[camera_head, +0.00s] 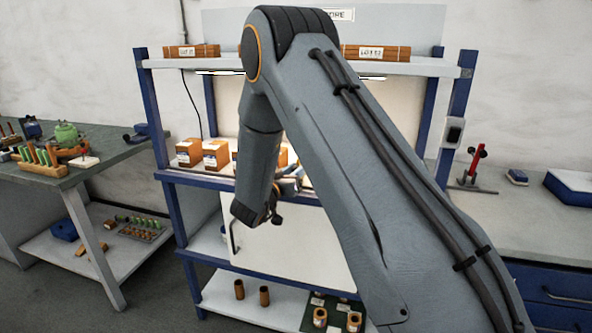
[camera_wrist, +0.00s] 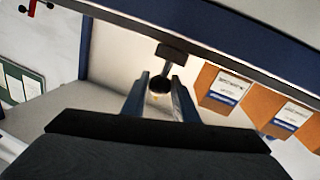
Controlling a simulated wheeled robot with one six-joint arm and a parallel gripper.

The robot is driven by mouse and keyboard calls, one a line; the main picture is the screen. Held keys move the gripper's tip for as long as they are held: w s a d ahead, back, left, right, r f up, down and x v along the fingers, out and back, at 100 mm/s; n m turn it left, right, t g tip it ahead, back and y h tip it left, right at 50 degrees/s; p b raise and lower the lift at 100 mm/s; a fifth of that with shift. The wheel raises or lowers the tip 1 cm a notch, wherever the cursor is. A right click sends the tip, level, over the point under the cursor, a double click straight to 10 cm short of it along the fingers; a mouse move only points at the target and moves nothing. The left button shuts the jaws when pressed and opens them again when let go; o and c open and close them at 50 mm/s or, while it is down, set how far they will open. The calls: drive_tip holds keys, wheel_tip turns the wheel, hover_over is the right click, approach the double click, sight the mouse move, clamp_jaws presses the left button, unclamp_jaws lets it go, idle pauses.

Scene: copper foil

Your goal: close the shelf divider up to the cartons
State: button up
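Several orange-brown cartons with white and blue labels stand on the middle shelf (camera_head: 185,178) in the head view; a left carton (camera_head: 189,152) is clear of my arm, and others are partly behind it. In the wrist view a carton (camera_wrist: 222,88) and another stand to the right of my gripper. My gripper (camera_wrist: 161,78) has its two fingers on either side of a dark round knob (camera_wrist: 159,83), close to a dark block (camera_wrist: 173,51) at the shelf edge. I cannot tell whether the fingers touch the knob. The divider's panel is not clearly distinguishable.
A dark blue shelf beam (camera_wrist: 245,35) crosses the wrist view close to my gripper. The top shelf holds a labelled bundle (camera_head: 192,51). Loose cylinders (camera_head: 264,296) stand on the bottom shelf. Benches flank the rack, with a red-handled tool (camera_head: 474,165) on the right one.

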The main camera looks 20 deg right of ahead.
clamp_jaws()
drive_tip(key=shift+w+a+b, duration=0.2)
drive_tip(key=shift+w+a, duration=0.2)
drive_tip(key=shift+a, duration=0.2)
drive_tip(key=shift+w+a+b, duration=0.2)
drive_tip(key=shift+w+a, duration=0.15)
drive_tip(key=shift+a, duration=0.25)
drive_tip(key=o, duration=0.5)
unclamp_jaws()
drive_tip(key=shift+b+v, duration=0.8)
drive_tip(key=shift+v, duration=3.05)
